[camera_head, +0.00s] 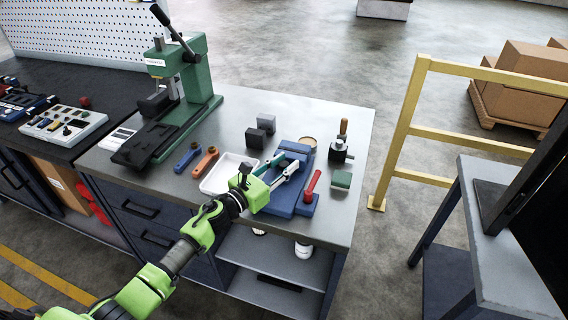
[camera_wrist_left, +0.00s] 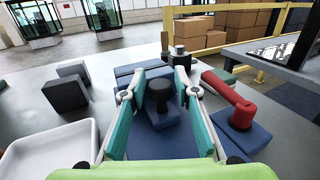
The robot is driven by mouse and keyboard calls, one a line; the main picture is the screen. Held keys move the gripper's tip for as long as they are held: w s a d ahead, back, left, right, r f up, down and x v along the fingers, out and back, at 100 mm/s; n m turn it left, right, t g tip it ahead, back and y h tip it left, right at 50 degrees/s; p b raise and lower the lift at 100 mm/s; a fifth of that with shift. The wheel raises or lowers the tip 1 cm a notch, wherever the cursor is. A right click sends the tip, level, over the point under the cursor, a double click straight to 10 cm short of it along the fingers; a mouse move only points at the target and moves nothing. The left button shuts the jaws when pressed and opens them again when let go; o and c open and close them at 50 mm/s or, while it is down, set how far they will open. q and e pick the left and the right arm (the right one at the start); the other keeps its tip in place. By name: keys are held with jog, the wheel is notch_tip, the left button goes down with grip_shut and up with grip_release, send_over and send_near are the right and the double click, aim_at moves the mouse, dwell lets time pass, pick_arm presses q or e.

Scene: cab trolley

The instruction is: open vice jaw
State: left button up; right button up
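The blue vice (camera_head: 300,208) stands on the grey workbench. Its red lever (camera_head: 313,184) rises at the right side, and the lever also shows in the left wrist view (camera_wrist_left: 229,92). My left gripper (camera_head: 285,168) is over the vice, with its teal fingers spread open. In the left wrist view, a dark round knob (camera_wrist_left: 160,90) on a blue block shows between the fingers of the left gripper (camera_wrist_left: 154,88). I cannot tell whether the fingers touch it. The fingers hide part of the vice, including how wide its jaws stand. My right gripper is not in view.
A white tray (camera_head: 213,186) lies left of the vice, with dark blocks (camera_head: 255,138) behind it. A green press (camera_head: 197,80) stands at the back left. A wooden-handled tool (camera_head: 340,148) and a green-topped block (camera_head: 341,180) stand to the right. A yellow railing (camera_head: 405,120) is beyond the bench.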

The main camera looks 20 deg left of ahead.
pick_arm(q)
grip_shut()
jog(key=s, duration=0.9)
jog(key=shift+a, duration=0.2)
jog(key=shift+w, duration=0.1)
grip_release()
jog(key=v, duration=1.2)
